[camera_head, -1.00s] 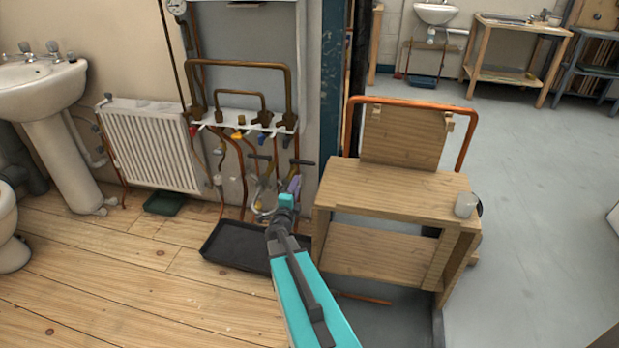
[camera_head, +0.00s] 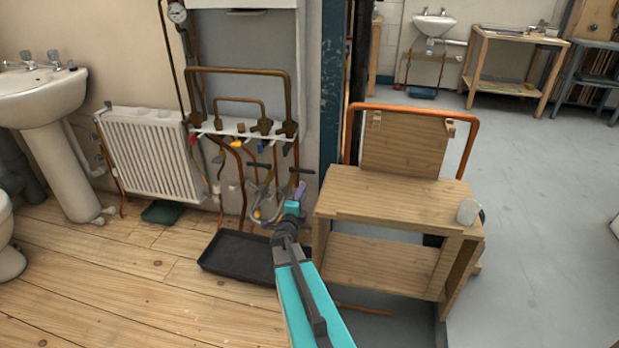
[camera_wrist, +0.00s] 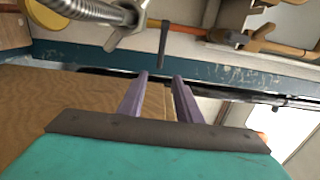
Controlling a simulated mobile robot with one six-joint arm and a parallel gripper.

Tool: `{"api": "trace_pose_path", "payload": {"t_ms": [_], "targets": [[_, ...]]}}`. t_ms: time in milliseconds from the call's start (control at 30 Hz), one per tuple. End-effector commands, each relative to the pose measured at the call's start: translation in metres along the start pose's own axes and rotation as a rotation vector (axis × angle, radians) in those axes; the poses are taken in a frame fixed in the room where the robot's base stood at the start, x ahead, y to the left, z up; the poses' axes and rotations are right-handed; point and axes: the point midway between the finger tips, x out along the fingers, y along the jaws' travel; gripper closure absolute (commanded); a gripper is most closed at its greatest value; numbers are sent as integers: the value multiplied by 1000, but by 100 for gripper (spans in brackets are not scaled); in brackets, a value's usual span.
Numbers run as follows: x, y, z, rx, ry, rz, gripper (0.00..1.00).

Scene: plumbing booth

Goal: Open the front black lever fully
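Two black levers, one on the left (camera_head: 259,165) and one on the right (camera_head: 301,170), stick out sideways on the pipework low on the booth wall. I cannot tell for sure which is the front one. My gripper (camera_head: 300,189) has purple fingers and is just below the right lever. In the wrist view my gripper (camera_wrist: 161,76) is open, with a gap between its fingertips and nothing in it. A dark lever (camera_wrist: 163,45) shows just beyond the fingertips, roughly in line with the gap. I see no clear contact.
A braided hose (camera_wrist: 112,14) is left of the lever in the wrist view, and brass pipe fittings (camera_wrist: 262,40) are to the right. A black tray (camera_head: 237,255) lies on the floor below the pipes. A wooden bench (camera_head: 395,195) stands close on the right.

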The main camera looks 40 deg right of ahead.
Motion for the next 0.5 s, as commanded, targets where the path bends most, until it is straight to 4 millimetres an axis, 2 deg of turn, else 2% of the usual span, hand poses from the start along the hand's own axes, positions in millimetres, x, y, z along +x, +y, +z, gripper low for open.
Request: {"api": "trace_pose_path", "payload": {"t_ms": [500], "targets": [[56, 2, 1, 1, 0, 0, 69]]}}
